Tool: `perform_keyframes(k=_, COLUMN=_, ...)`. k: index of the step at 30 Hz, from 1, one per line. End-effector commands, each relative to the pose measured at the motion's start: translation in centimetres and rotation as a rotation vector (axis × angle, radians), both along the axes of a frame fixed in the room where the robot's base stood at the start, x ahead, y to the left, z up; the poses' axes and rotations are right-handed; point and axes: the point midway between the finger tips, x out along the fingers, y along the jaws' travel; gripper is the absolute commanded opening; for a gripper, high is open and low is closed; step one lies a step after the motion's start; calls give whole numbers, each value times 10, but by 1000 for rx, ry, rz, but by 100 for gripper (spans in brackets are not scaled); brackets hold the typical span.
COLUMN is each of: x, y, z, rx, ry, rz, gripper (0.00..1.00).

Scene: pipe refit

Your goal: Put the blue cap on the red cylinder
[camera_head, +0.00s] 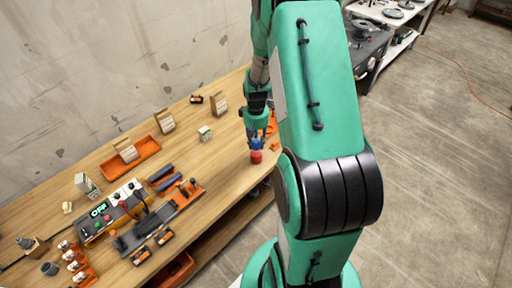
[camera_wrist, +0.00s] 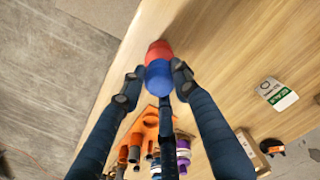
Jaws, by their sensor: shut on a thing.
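The red cylinder (camera_head: 256,157) stands upright on the wooden workbench near its front edge. The blue cap (camera_head: 256,143) is directly above it and appears to meet its top; I cannot tell whether it is seated or just over it. In the wrist view the blue cap (camera_wrist: 158,80) sits between my fingertips and covers part of the red cylinder (camera_wrist: 158,50). My gripper (camera_wrist: 156,78) is shut on the blue cap, one finger on each side. In the head view my gripper (camera_head: 256,137) points down, partly behind my own arm.
An orange rack (camera_wrist: 140,140) with several pipe pieces is close to the gripper. An orange tray (camera_head: 130,158) and a control panel (camera_head: 110,210) are farther left. Bench around the cylinder is mostly clear.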

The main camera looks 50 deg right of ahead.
Motion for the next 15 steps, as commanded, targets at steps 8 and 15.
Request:
perform_keyframes(k=8, x=-1, y=0, z=-17, rx=1, ry=2, rz=0, gripper=17)
perform_keyframes(k=15, x=0, y=0, z=-35, rx=0, ry=0, rz=0, gripper=17)
